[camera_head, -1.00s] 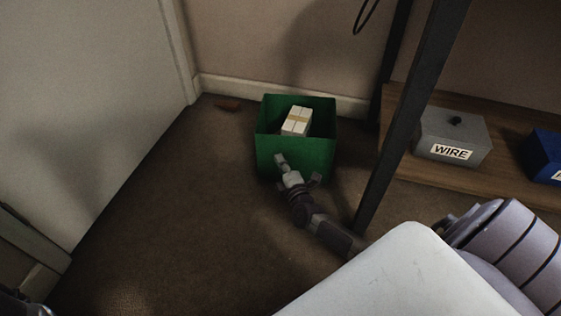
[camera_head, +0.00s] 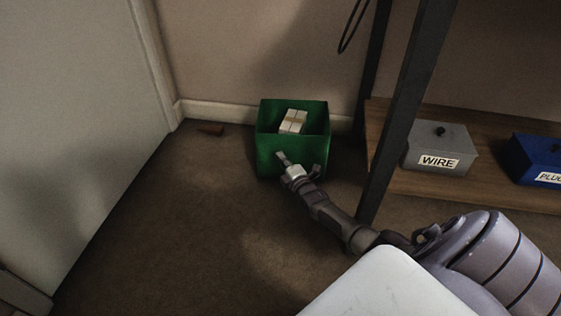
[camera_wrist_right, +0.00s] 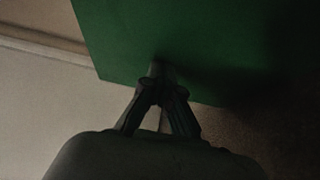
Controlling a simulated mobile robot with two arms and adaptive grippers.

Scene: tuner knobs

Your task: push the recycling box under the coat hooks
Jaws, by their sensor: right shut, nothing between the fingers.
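The green recycling box (camera_head: 270,155) stands upright on the brown floor near the back wall, with a pale banded bundle inside it. Its side also fills much of the right wrist view (camera_wrist_right: 200,45). My right gripper (camera_head: 283,158) is shut and empty, its tip at the box's near face. In the right wrist view the closed fingers (camera_wrist_right: 160,72) reach the lower part of the green side and appear to touch it. No coat hooks can be made out. My left gripper does not show.
A dark shelf post (camera_head: 400,115) stands to the right. The wooden shelf (camera_head: 400,182) carries a grey WIRE box (camera_head: 440,150) and a blue box (camera_head: 540,160). Floor at left is clear.

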